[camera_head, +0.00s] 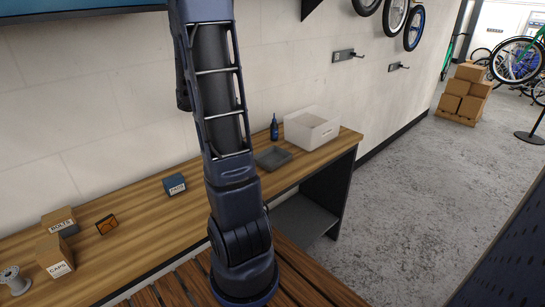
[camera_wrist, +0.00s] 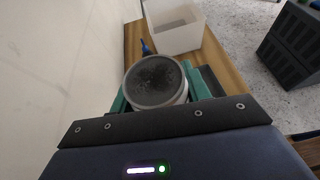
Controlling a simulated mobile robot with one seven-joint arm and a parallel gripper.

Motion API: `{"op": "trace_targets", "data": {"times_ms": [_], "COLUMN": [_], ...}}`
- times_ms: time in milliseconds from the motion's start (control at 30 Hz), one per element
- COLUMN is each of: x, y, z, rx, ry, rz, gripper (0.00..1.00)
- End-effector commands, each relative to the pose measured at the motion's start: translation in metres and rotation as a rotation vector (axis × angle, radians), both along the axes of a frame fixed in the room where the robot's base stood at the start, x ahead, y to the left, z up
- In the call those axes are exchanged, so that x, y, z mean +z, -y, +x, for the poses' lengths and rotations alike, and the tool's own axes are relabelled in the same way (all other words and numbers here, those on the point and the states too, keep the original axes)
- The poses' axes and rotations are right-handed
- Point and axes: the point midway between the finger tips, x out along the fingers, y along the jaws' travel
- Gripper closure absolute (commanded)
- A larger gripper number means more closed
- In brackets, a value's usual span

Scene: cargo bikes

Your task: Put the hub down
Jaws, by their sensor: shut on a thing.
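In the wrist view my gripper (camera_wrist: 158,92) has its two green fingers closed on the sides of a round thing, apparently the hub (camera_wrist: 155,84). It has a dark, mottled grey end face and a pale rim, and this face is toward the camera. Its underside is hidden, so I cannot tell whether it touches anything below. In the head view my arm hides the gripper and the held thing. A separate silver spool-shaped part (camera_head: 14,281) stands at the left end of the wooden bench (camera_head: 135,212).
A pale open bin (camera_head: 312,129), a grey shallow tray (camera_head: 272,157) and a blue bottle (camera_head: 274,128) stand at the bench's right end. A blue box (camera_head: 174,184), an orange item (camera_head: 106,225) and labelled boxes (camera_head: 56,257) stand farther left. Bare wood shows between them.

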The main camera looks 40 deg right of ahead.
Motion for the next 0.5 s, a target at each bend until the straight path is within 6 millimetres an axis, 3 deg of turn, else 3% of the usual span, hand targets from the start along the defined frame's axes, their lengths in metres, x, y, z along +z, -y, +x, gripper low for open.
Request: {"op": "trace_targets", "data": {"times_ms": [200,500], "x": [0.001,0.002], "y": [0.059,0.111], "z": [-0.044,-0.094], "rx": [-0.142,-0.278], "ry": [-0.001,0.000], "rz": [-0.001,-0.002], "gripper": [0.82,0.82]}}
